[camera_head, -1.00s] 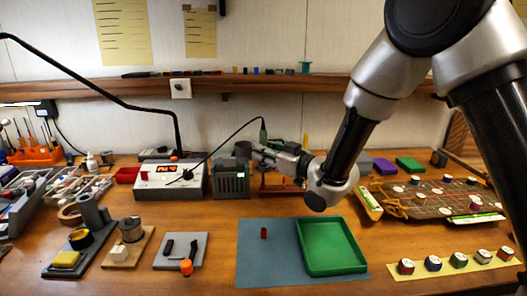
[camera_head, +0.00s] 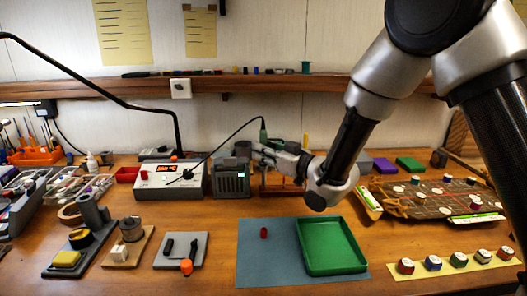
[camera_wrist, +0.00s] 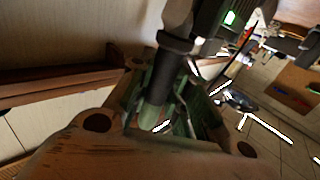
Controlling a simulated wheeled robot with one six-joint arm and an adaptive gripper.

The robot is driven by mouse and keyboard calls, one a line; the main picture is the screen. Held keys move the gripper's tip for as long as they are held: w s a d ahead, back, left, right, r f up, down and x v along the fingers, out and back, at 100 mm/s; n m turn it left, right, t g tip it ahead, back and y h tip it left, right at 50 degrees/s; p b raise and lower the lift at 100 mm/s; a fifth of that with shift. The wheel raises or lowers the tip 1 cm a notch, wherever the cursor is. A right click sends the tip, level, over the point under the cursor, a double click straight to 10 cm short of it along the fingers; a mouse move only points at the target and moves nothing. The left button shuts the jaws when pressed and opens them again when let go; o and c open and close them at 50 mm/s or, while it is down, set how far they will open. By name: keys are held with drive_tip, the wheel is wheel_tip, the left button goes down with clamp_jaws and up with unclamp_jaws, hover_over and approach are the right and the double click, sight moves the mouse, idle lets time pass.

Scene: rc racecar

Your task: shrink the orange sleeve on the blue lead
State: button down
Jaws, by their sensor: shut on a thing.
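My gripper (camera_head: 264,152) is at the back middle of the bench, beside a wooden stand (camera_head: 284,186). It is shut on the green hot-air tool (camera_head: 263,131), which has a cable running left to the white station. In the wrist view, the tool's green and dark barrel (camera_wrist: 158,85) lies between the fingers. The car chassis (camera_head: 430,205) is on the right of the bench, with orange leads (camera_head: 393,203) at its left end. The orange sleeve and the blue lead are too small to make out.
A white station (camera_head: 170,192) and a dark grey box with a green light (camera_head: 230,185) stand left of my gripper. A green tray (camera_head: 330,268) and a small red piece (camera_head: 264,233) are on the blue mat (camera_head: 270,275). A shelf (camera_head: 300,84) runs behind.

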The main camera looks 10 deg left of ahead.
sight(263, 131)
drive_tip(key=shift+s+d+r, duration=0.1)
drive_tip(key=shift+s+r, duration=0.05)
drive_tip(key=shift+r, duration=1.05)
drive_tip(key=shift+s+a+r, duration=0.1)
drive_tip(key=shift+s+r, duration=0.1)
drive_tip(key=shift+r, duration=0.95)
drive_tip(key=shift+s+d+r, duration=0.1)
drive_tip(key=shift+s+r, duration=0.05)
drive_tip(key=shift+r, duration=1.05)
